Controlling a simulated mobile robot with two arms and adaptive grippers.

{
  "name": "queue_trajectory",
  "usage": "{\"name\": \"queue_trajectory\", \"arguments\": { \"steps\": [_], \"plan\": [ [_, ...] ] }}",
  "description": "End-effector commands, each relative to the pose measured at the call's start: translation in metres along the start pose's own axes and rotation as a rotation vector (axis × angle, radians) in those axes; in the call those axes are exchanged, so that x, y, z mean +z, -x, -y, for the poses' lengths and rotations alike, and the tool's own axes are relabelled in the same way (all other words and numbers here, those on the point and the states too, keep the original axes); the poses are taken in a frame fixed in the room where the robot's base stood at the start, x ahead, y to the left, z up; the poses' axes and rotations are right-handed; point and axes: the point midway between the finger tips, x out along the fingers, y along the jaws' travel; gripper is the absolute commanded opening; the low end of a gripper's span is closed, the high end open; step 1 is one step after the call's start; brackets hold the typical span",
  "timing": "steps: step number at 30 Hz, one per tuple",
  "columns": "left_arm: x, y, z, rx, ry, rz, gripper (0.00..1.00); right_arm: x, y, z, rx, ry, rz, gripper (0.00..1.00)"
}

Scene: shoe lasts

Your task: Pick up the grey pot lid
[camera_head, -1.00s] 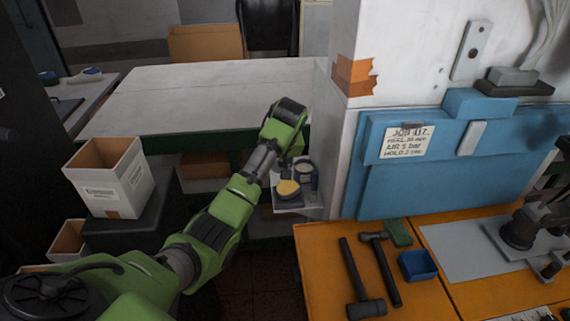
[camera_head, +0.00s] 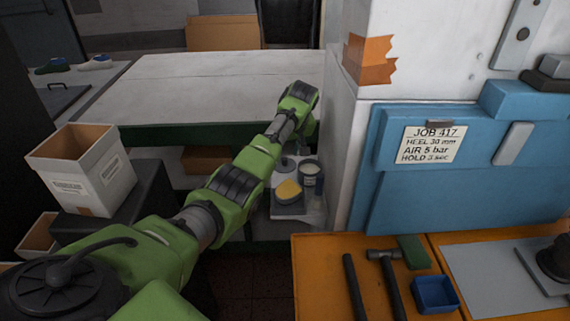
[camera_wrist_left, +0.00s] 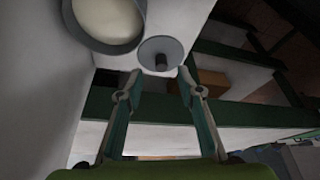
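The grey pot lid (camera_wrist_left: 174,48) is a small round disc with a dark knob, lying on a pale surface in the left wrist view. In the head view the lid (camera_head: 285,163) shows small on the low shelf, just below my left wrist. My left gripper (camera_wrist_left: 158,74) is open, its two fingers apart and the knob in line with the gap between them. Nothing is between the fingers. My right gripper is in neither view.
A pot with pale contents (camera_head: 310,168) stands close beside the lid.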

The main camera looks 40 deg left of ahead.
Motion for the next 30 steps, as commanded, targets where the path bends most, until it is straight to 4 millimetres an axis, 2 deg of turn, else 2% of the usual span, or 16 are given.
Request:
{"name": "queue_trajectory", "arguments": {
  "steps": [1, 3, 6, 11, 16, 20, 27, 28, 30],
  "plan": [
    [-0.001, -0.002, 0.000, 0.000, 0.000, -0.001, 0.34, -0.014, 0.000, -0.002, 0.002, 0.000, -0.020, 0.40],
    [-0.001, -0.004, 0.000, 0.000, 0.000, -0.001, 0.34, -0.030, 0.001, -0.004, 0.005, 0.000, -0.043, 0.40],
    [-0.002, -0.012, 0.001, -0.002, 0.000, 0.000, 0.34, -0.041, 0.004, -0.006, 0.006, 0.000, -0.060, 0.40],
    [-0.004, -0.031, 0.001, -0.001, 0.000, 0.001, 0.34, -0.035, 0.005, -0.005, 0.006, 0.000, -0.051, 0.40],
    [-0.003, -0.049, 0.001, 0.000, -0.001, 0.001, 0.34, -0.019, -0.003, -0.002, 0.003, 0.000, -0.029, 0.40],
    [-0.004, -0.053, 0.000, 0.001, -0.002, 0.000, 0.34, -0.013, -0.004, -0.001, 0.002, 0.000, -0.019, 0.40],
    [-0.004, -0.054, 0.000, 0.001, -0.002, -0.001, 0.34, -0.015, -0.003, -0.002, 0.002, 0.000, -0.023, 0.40],
    [-0.004, -0.054, 0.000, 0.001, -0.002, -0.001, 0.31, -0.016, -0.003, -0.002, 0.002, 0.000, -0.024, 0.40],
    [-0.004, -0.054, 0.000, 0.001, -0.002, -0.001, 0.13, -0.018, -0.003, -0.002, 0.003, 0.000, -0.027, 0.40]
  ]
}}
